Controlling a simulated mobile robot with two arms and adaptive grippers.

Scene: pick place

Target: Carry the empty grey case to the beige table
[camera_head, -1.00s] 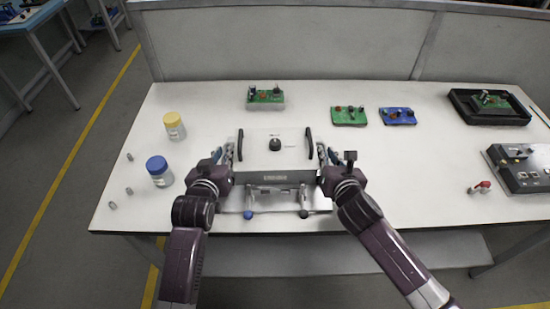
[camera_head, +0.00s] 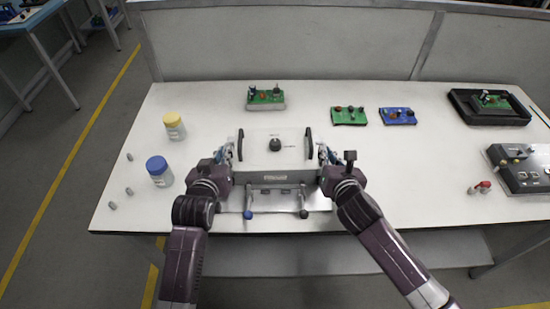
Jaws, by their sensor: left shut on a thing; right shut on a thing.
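The grey case (camera_head: 258,150) is a box with a pale lid, a black knob on top and a black handle at each side. It is at the front middle of the white table, in the head view. My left gripper (camera_head: 229,158) is shut on its left side and my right gripper (camera_head: 322,158) on its right side. The fingertips are partly hidden against the case. Its inside is hidden by the lid. Two levers, one blue-tipped and one black-tipped, show below its front. I cannot tell any gap under the case. No clearly beige table is in view.
The white table (camera_head: 420,175) holds a yellow-lidded jar (camera_head: 174,128) and blue-lidded jar (camera_head: 159,173) at left, a green board (camera_head: 265,99) behind, and a control box (camera_head: 522,168) at right. A blue table (camera_head: 30,22) stands far left. Grey floor is clear between.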

